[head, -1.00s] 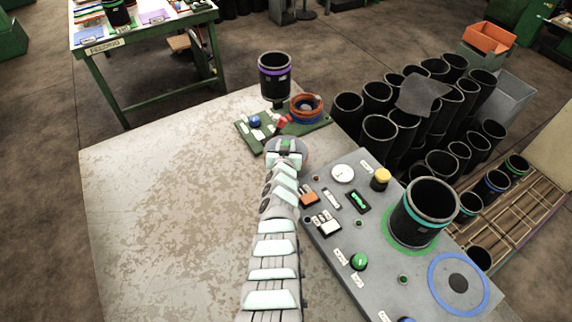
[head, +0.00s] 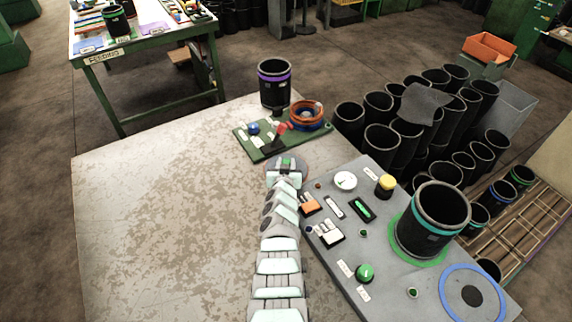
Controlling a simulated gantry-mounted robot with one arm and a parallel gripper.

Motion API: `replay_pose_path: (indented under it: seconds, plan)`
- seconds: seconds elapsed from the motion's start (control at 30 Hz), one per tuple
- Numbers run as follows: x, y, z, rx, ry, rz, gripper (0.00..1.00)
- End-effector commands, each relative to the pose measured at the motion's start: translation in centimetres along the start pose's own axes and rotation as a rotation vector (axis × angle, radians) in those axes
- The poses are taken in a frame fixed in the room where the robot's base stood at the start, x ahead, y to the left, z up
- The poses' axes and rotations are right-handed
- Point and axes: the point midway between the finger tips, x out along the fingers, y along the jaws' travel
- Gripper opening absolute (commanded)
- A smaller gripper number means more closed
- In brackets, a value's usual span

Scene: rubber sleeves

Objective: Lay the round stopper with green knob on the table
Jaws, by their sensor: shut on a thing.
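In the head view my gripper (head: 286,165) is near the table's middle, just in front of the green board. It is shut on the round stopper (head: 303,169), a grey disc whose rim shows around the fingers. A bit of green, seemingly its knob, shows between the fingers; the gripper and wrist hide much of the disc. The worn pale table (head: 165,210) lies below and to the left. I cannot tell whether the disc touches the table or hangs just above it.
The grey control panel (head: 345,262) with buttons and a black sleeve (head: 432,225) is close on the right. Behind are the green board (head: 262,151) with an orange-rimmed ring (head: 308,115) and a purple-banded sleeve (head: 274,88). The table's left side is clear.

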Motion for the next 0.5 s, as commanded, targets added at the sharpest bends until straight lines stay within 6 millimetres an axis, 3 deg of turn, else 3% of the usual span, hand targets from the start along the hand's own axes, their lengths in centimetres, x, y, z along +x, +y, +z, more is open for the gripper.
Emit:
replay_pose_path:
  seconds: [0.27,0.5]
  plan:
    - [0.02,0.0,0.06,0.0,0.0,0.0,0.52]
    - [0.0,-0.01,0.06,0.0,-0.001,0.0,0.53]
